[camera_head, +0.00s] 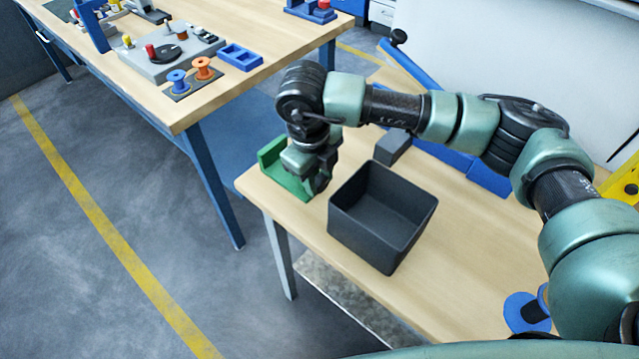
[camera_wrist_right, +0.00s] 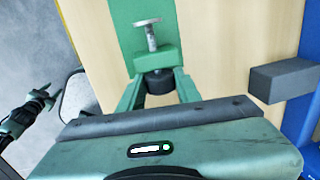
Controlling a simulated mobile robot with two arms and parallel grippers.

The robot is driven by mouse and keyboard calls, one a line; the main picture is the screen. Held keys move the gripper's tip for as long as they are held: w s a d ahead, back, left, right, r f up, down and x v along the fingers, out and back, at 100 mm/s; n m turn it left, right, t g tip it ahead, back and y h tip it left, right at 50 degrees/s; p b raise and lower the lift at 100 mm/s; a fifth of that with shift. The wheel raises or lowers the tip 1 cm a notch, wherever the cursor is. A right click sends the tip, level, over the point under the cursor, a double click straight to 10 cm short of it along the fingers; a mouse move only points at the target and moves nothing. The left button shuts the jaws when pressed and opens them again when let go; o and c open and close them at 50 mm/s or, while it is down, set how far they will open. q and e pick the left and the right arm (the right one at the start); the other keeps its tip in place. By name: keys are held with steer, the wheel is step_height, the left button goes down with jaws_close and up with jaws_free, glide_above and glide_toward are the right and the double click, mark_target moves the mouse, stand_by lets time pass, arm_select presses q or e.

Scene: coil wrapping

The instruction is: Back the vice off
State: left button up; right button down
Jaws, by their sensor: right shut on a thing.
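The green vice (camera_head: 283,165) stands at the left end of the near wooden table. My right gripper (camera_head: 317,184) reaches down at the vice's right side. In the right wrist view its fingers are shut on a dark round knob (camera_wrist_right: 158,83) at the vice's near end. The arm hides part of the vice in the head view. My left gripper (camera_wrist_right: 38,100) shows small at the left of the right wrist view, away from the vice; its jaws are unclear.
An open black bin (camera_head: 385,208) stands just right of my right gripper. A grey block (camera_head: 392,147) lies behind it, and a blue spool (camera_head: 526,312) lies at the near right. Another bench (camera_head: 180,110) with spools and fixtures stands at the upper left, across a gap.

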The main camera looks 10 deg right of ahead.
steer(key=shift+t+h, duration=0.3)
steer(key=c, duration=1)
jaws_free()
steer(key=shift+r, duration=0.1)
steer(key=b+v, duration=0.1)
steer(key=v, duration=0.6)
steer(key=shift+a+r, duration=0.1)
steer(key=shift+r, duration=0.25)
